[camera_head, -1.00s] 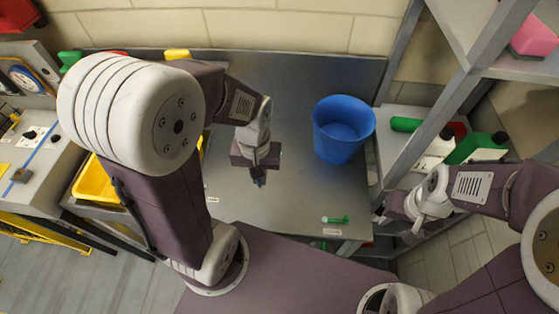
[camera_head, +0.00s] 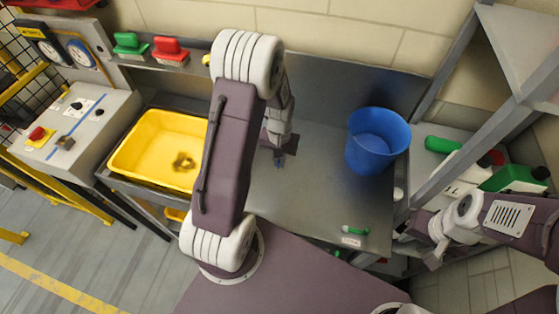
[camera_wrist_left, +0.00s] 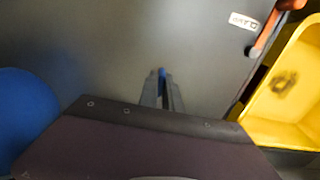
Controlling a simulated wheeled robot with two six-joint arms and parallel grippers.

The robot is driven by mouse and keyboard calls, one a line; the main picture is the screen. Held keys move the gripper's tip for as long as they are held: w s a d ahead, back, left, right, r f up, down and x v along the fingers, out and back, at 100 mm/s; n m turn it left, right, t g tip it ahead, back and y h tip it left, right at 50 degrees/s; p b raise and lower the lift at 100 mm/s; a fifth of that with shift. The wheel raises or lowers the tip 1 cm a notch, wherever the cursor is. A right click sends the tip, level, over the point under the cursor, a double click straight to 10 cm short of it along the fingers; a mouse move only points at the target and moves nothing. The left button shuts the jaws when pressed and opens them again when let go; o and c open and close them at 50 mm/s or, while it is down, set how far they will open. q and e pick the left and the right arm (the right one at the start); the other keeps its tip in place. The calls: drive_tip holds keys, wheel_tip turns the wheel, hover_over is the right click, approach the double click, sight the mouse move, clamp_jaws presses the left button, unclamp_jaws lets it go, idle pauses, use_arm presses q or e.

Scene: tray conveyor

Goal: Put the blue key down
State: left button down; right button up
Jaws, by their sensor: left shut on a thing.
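My left gripper (camera_head: 279,158) points down over the grey table (camera_head: 315,200), left of the blue bucket. It is shut on the small blue key (camera_wrist_left: 162,73), whose tip just shows between the fingers in the left wrist view. Most of the key is hidden by the fingers, and I cannot tell whether it touches the table. My right gripper (camera_head: 418,246) is at the right, beside the shelf and beyond the table's right edge.
A yellow tray (camera_head: 125,160) with a dark patch inside stands left of the table. A blue bucket (camera_head: 376,140) stands at the back right. A green-handled item (camera_head: 354,230) lies at the front edge. An orange-red item (camera_wrist_left: 268,35) lies near the tray. The table's middle is clear.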

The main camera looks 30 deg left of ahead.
use_arm(q)
drive_tip(key=shift+w+f, duration=0.15)
drive_tip(key=shift+f, duration=0.4)
drive_tip(key=shift+a, duration=0.1)
drive_tip(key=shift+f, duration=0.1)
drive_tip(key=c, duration=1.5)
unclamp_jaws()
drive_tip(key=shift+c, duration=0.2)
